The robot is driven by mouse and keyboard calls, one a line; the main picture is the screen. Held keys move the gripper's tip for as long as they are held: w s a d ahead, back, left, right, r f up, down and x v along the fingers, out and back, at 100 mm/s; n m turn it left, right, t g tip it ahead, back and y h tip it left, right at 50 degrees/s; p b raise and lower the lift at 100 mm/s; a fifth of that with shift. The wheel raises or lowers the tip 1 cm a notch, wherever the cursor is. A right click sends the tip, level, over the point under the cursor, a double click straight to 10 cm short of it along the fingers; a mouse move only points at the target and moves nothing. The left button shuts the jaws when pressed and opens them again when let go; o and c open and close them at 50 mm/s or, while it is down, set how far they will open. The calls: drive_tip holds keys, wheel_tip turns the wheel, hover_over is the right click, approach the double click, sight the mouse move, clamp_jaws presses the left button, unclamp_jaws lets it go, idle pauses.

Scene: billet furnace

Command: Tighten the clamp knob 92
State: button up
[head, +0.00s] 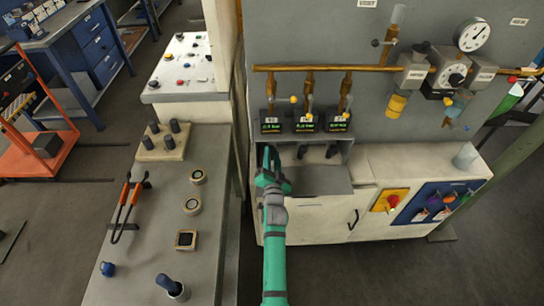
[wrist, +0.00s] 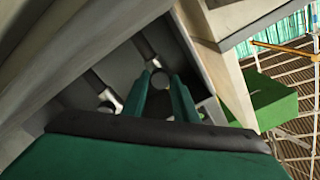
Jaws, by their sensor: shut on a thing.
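My gripper (head: 267,158) reaches into the recess below three small displays on the grey panel, at the recess's left end. In the wrist view its two green fingers (wrist: 160,86) stand on either side of a rounded grey knob end (wrist: 160,77) and are shut on it. I take this as the clamp knob; no number 92 is readable. In the head view my gripper mostly hides it. Two similar dark knobs (head: 302,151) (head: 331,151) sit to its right in the same recess. How far the knob is turned cannot be told.
The displays (head: 304,122) and brass pipes (head: 340,68) hang just above my gripper. A grey bench (head: 150,225) with a red-handled tool (head: 126,200) stands to the left. The white cabinet (head: 310,222) has a red button on yellow (head: 391,201) to the right.

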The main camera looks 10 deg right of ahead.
drive_tip(key=shift+m, duration=0.5)
drive_tip(key=o, duration=1.1)
drive_tip(key=shift+c, duration=0.2)
drive_tip(key=shift+s, duration=0.1)
drive_tip(key=s, duration=0.3)
drive_tip(key=s+a, duration=0.1)
drive_tip(key=s, duration=0.3)
drive_tip(key=s+a, duration=0.1)
drive_tip(key=s, duration=0.2)
drive_tip(key=shift+s, duration=0.25)
